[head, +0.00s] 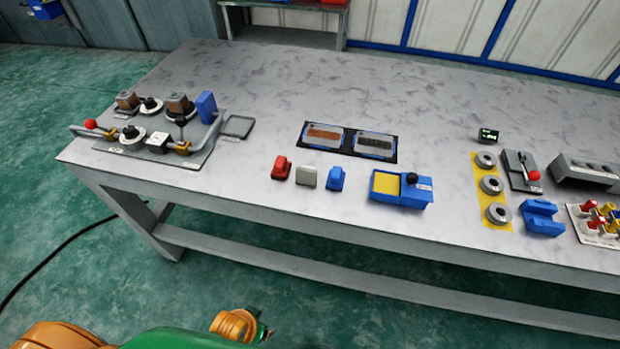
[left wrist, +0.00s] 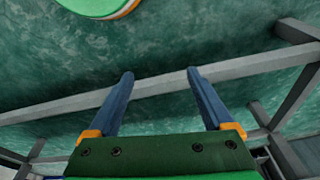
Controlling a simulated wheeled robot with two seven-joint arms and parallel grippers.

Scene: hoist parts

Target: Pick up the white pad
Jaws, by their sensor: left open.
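Below the fingers are the green floor and a grey table beam. The white pad is not in the left wrist view. My left arm shows at the bottom left of the head view, in front of the table. My right gripper is not in view.
A blue box with a yellow top (head: 402,187) stands right of the pads. A black tray (head: 347,141) lies behind them. A fixture plate (head: 160,147) with several parts is at left. Grey rings (head: 491,185) lie on a yellow strip at right. The table's back middle is clear.

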